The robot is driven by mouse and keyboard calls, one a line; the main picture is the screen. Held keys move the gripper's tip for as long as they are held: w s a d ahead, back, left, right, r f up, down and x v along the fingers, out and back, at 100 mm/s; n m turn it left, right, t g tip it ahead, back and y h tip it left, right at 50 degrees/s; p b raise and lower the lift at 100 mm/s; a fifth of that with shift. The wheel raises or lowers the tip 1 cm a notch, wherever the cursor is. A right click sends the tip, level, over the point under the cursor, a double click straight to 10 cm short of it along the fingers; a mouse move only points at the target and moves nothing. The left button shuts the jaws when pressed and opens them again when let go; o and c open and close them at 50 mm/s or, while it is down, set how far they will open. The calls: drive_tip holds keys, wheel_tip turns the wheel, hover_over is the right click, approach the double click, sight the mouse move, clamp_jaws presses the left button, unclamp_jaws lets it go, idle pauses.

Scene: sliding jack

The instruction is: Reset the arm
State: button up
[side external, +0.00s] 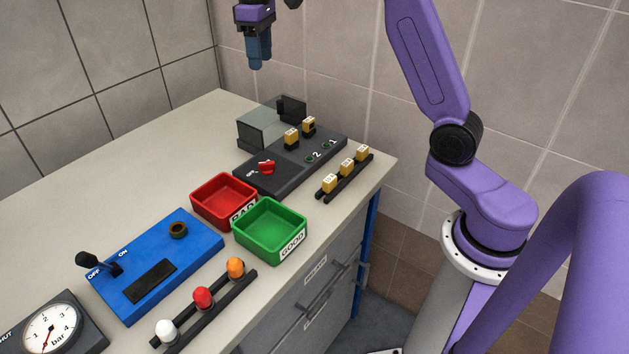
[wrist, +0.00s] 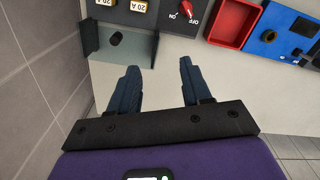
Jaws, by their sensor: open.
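My gripper (side external: 259,56) hangs at the top of the side view, high above the far end of the counter, with its fingers pointing down. In the wrist view my gripper (wrist: 157,88) shows two dark blue fingers spread apart with nothing between them. Below and around it is the bare pale counter top (wrist: 225,75). My purple arm rises at the right in the side view. The fingers touch nothing.
A glass-sided box (side external: 262,128) stands by a dark fuse panel (side external: 280,165) with a red switch. Nearer are a red BAD tray (side external: 208,217), green GOOD tray (side external: 262,250), blue switch box (side external: 125,295), gauge (side external: 50,328), fuse rack (side external: 345,178) and bulb rack (side external: 205,318). Tiled walls (side external: 110,60) stand behind.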

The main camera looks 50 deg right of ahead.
drive_tip(key=s+a+f+n, duration=0.2)
drive_tip(key=s+a, duration=0.4)
drive_tip(key=s, duration=0.2)
drive_tip(key=s+a+f+n, duration=0.1)
drive_tip(key=s+a+n, duration=0.1)
drive_tip(key=s+a, duration=0.55)
drive_tip(key=s+d+f+n, duration=0.1)
drive_tip(key=s+d+f, duration=0.1)
drive_tip(key=s, duration=0.5)
drive_tip(key=s+d+f+n, duration=0.1)
drive_tip(key=s+f, duration=0.2)
drive_tip(key=s, duration=0.5)
drive_tip(key=s+d+f+n, duration=0.2)
drive_tip(key=s+f, duration=0.1)
drive_tip(key=s, duration=0.5)
drive_tip(key=shift+d, duration=0.35)
